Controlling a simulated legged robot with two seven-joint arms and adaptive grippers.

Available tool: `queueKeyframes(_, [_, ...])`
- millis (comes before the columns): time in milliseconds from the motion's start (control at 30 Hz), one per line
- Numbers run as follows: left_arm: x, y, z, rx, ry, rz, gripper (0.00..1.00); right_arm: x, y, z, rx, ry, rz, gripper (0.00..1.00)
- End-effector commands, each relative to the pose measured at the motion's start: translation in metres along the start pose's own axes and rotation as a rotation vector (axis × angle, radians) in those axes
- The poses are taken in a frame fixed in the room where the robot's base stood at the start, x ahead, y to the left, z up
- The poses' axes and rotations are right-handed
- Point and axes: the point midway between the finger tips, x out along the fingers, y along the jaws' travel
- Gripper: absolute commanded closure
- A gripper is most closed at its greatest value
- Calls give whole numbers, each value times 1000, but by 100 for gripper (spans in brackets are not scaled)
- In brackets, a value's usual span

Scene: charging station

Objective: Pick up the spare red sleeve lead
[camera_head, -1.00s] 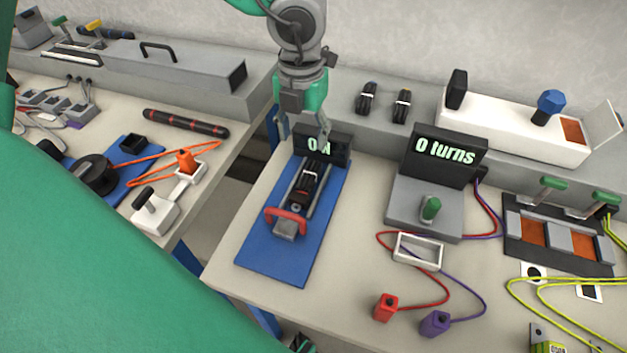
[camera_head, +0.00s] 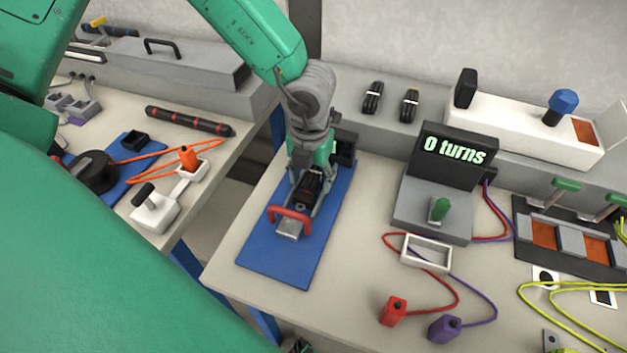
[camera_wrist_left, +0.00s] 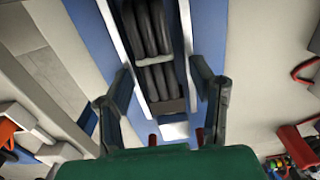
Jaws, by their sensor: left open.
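My left gripper (camera_head: 312,172) is open and lowered over a black bundle (camera_head: 309,188) in a metal holder on the blue mat (camera_head: 262,255). In the left wrist view, the open fingers (camera_wrist_left: 161,72) stand on either side of the holder, with the black bundle (camera_wrist_left: 150,35) between and beyond them. I cannot tell if they touch it. A red connector (camera_head: 393,311) on a red cable lies at the front of the table. My right gripper is not in view.
A grey crank unit reading "0 turns" (camera_head: 455,150) stands to the right. A purple connector (camera_head: 445,328) and a white frame (camera_head: 427,252) lie near the front. A gap separates this table from the left one.

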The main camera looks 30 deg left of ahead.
Motion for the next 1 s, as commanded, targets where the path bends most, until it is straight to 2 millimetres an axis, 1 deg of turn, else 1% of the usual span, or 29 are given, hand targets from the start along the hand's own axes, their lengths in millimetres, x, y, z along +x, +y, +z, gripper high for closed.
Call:
queueKeyframes(133, [-1, 0, 0, -1, -1, 0, 50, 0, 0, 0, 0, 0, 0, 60])
queueKeyframes(167, [-1, 0, 0, -1, -1, 0, 53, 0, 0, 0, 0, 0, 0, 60])
queueKeyframes(200, [-1, 0, 0, -1, -1, 0, 68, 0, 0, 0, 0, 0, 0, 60])
queueKeyframes(300, [-1, 0, 0, 0, -1, 0, 100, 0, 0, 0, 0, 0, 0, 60])
queueKeyframes(567, [-1, 0, 0, 0, -1, 0, 100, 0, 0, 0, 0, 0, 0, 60])
queueKeyframes(667, [-6, 0, 1, -1, -3, -1, 100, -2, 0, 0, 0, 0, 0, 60])
queueKeyframes(767, [-20, 0, 1, -3, -4, -2, 100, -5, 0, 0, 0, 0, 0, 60])
queueKeyframes(1000, [-70, 0, 1, -2, -6, -3, 100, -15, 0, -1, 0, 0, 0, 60])
